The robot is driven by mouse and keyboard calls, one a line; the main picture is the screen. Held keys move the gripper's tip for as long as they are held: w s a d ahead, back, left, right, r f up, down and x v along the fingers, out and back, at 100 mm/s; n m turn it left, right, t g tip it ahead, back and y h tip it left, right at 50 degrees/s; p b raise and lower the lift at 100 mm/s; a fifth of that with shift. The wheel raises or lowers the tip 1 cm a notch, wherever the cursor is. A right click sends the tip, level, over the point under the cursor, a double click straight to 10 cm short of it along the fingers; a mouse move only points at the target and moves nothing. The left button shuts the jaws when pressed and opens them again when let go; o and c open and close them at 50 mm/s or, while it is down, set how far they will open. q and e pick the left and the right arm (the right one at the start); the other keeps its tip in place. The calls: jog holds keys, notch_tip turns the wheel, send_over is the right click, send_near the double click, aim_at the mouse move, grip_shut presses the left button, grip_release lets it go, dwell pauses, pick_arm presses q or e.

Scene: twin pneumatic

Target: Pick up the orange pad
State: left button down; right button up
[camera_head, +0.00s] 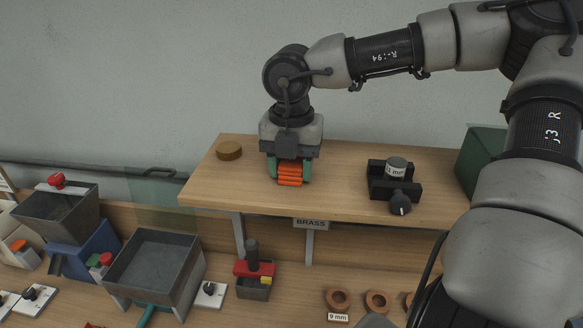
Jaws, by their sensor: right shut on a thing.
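The orange pad (290,173) is on the raised wooden shelf (240,188), left of the shelf's middle. It is ribbed, and its upper part is hidden by the gripper. My right gripper (289,172) points down from above with its green-lined fingers on either side of the pad, shut on it. Whether the pad touches the shelf or is just above it I cannot tell. My left gripper is not in view.
A round brown disc (229,150) lies left of the gripper. A black holder with a grey cylinder (396,167) stands to the right, and a dark green box (482,160) beyond. Grey bins (155,262) and a red-topped tool (254,268) stand on the lower bench.

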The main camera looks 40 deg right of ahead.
notch_tip(320, 180, up, 4)
jog(key=b, duration=0.2)
jog(key=shift+s+b, duration=0.1)
jog(key=shift+b, duration=0.2)
jog(key=s+r+b, duration=0.4)
jog(key=s+r, duration=0.3)
jog(key=s, duration=0.4)
jog(key=shift+s+d, duration=0.25)
